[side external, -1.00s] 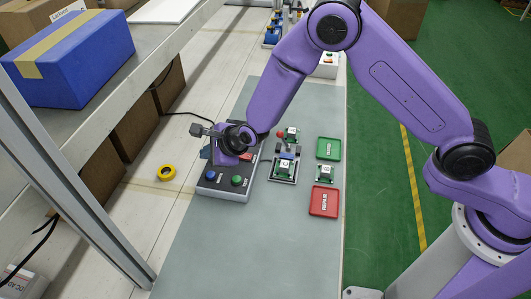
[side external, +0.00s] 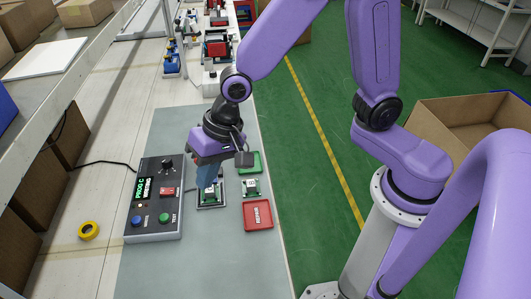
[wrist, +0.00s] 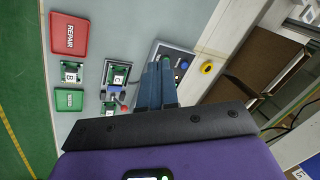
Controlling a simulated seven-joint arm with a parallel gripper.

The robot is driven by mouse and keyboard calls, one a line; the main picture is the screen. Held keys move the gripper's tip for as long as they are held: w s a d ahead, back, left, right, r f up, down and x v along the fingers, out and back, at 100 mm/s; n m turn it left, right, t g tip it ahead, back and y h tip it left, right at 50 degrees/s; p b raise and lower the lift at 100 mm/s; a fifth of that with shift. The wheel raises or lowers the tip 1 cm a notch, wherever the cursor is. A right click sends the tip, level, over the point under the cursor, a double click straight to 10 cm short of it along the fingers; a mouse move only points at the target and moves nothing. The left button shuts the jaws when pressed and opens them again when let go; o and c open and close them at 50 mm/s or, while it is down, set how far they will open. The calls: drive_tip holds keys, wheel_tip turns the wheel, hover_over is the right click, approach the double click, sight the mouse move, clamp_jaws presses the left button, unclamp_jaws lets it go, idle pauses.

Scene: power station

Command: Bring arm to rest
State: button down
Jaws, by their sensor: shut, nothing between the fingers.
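My gripper (side external: 207,180) is shut and empty, pointing down, and in the side view it overlaps the test fixture (side external: 212,204). In the wrist view my blue fingers (wrist: 158,84) lie together, between the fixture and the grey control box. The control box (side external: 150,232) has a lit display (side external: 143,187) reading "PROG C" and "WAITING", a blue button (side external: 136,221), a green button (side external: 164,218) and a red switch. A green board marked C (wrist: 118,77) sits in the fixture; my gripper partly hides it in the side view.
A board marked B (side external: 251,187) lies between the green tray (side external: 257,162) and the red REPAIR tray (side external: 258,214). Yellow tape (side external: 88,230) lies left of the control box. Shelving stands at the left. The front of the grey mat is clear.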

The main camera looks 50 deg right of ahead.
drive_tip(key=s+d+r+n+g+h, duration=0.1)
drive_tip(key=s+d+r+n, duration=0.1)
drive_tip(key=s+d+n, duration=0.5)
drive_tip(key=s+d+r+n+g+h, duration=0.1)
drive_tip(key=s+d+r+n+h, duration=0.1)
drive_tip(key=s+d+n, duration=0.5)
drive_tip(key=s+d, duration=0.3)
drive_tip(key=d, duration=0.2)
drive_tip(key=shift+s+d+r+n, duration=0.2)
drive_tip(key=shift+s+r+n, duration=0.15)
drive_tip(key=shift+s+n, duration=0.05)
idle(1.5)
